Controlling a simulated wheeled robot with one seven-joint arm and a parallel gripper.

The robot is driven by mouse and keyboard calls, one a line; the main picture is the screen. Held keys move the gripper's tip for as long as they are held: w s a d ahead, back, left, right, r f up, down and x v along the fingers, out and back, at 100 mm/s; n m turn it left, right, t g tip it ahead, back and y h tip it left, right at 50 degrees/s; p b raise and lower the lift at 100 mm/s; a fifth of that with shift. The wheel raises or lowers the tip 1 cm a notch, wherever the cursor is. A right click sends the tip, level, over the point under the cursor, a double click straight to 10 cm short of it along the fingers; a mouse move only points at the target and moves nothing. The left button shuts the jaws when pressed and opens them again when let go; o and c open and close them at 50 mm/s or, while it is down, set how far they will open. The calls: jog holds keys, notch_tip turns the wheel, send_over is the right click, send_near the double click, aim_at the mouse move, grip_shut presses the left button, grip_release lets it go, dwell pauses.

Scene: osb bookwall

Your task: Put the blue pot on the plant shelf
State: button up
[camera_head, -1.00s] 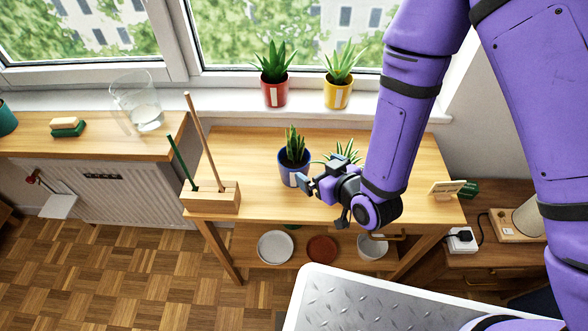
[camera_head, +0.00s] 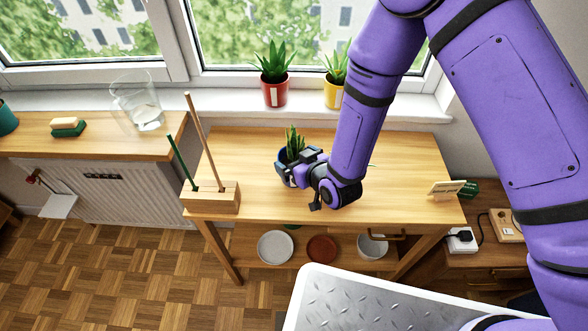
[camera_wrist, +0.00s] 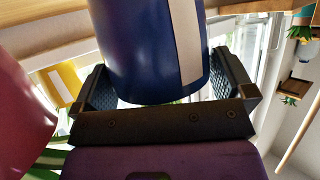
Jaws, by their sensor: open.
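The blue pot (camera_head: 283,172) with a white label and a spiky green plant stands upright on the wooden table. My gripper (camera_head: 292,168) is at the pot, covering much of its front and right side. In the wrist view the blue pot (camera_wrist: 140,45) fills the space between the two spread fingers of my gripper (camera_wrist: 165,82). The fingers are open on either side of it; I cannot tell whether either touches. A red pot (camera_head: 275,92) and a yellow pot (camera_head: 333,94) stand on the white windowsill (camera_head: 225,102). I cannot tell which surface is the plant shelf.
A wooden block with two sticks (camera_head: 212,197) stands left on the table (camera_head: 250,150). A small sign (camera_head: 447,189) stands right. My arm hides the other plant on the table. Dishes (camera_head: 275,247) lie on the lower shelf. A glass jar (camera_head: 140,105) stands on the left counter.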

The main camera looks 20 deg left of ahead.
jog(key=shift+w+a+f, duration=0.1)
jog(key=shift+w+a, duration=0.05)
jog(key=shift+a, duration=0.05)
jog(key=c, duration=1.4)
